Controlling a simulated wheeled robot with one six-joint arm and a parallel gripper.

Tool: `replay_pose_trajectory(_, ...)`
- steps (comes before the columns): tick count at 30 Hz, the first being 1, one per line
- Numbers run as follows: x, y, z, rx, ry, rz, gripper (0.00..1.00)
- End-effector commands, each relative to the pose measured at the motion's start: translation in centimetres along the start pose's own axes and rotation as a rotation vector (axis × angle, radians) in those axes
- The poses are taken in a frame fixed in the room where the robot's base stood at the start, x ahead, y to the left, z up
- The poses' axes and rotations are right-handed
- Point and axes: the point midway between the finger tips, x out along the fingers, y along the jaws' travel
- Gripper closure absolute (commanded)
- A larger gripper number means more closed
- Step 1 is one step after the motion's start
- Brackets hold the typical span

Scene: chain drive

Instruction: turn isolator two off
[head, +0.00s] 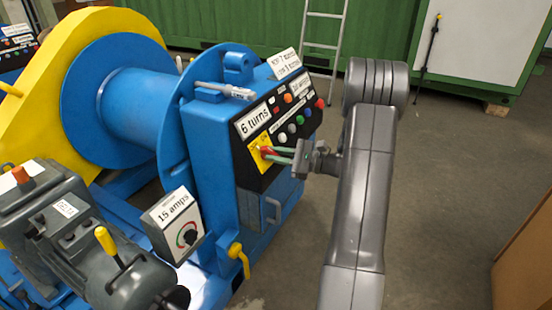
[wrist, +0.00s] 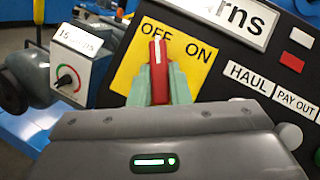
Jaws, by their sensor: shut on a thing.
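A red switch handle (wrist: 159,72) with a white line stands on a yellow plate (wrist: 125,70) marked OFF and ON. The handle's white line points up towards the word OFF, and ON is to its right. My gripper (wrist: 160,92) has its pale green fingers shut on the handle, one on each side. In the head view the yellow plate (head: 256,161) is on the black panel of the blue winch, and my gripper (head: 276,155) reaches it from the right. No label naming isolator two is readable on the plate.
Buttons and lamps (head: 291,131) line the black panel right of the plate, near HAUL and PAY OUT labels. A dial box (head: 188,237) marked 15 amps is lower left.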

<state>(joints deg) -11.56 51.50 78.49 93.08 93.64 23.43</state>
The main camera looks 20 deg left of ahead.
Motion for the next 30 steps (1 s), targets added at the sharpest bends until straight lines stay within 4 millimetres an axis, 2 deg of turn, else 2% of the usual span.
replay_pose_trajectory(12,-0.03,-0.25,-0.03,-0.188,0.001,0.134,1.0)
replay_pose_trajectory(30,-0.01,-0.26,0.01,-0.226,0.0,0.162,1.0)
